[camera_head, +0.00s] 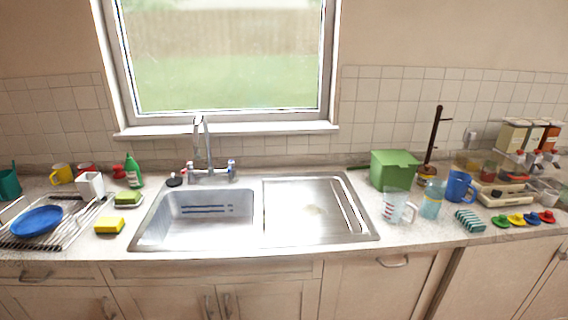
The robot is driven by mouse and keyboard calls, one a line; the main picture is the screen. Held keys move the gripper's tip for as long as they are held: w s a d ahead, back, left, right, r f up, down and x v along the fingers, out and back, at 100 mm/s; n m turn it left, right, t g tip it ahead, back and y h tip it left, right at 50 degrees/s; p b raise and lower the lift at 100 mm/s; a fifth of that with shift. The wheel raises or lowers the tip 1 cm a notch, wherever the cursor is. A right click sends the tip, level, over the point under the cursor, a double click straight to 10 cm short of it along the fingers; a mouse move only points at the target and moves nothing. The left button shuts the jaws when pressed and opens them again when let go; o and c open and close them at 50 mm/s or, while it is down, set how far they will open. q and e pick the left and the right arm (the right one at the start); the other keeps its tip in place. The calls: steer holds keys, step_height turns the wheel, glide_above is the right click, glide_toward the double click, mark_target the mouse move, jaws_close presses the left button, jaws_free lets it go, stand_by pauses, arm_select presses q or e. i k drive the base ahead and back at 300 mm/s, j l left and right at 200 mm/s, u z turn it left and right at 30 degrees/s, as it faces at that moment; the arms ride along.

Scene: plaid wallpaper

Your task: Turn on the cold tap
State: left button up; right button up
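The tap (200,140) stands at the back of the sink, with a tall curved chrome spout. A handle with a small blue mark, the cold tap (231,167), is on the right of its base. A handle with a small red mark, the hot tap (189,168), is on the left. The steel sink basin (205,230) is below the spout, and I see no water running. Neither of my grippers is in view.
A drainer (315,212) lies right of the basin. Left are a yellow sponge (109,225), a green bottle (133,171) and a dish rack (70,228) with a blue plate (37,221). Right are a green box (393,170), measuring jug (394,206) and blue mug (458,186).

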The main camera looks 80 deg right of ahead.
mark_target(232, 162)
steer(key=z, duration=2.15)
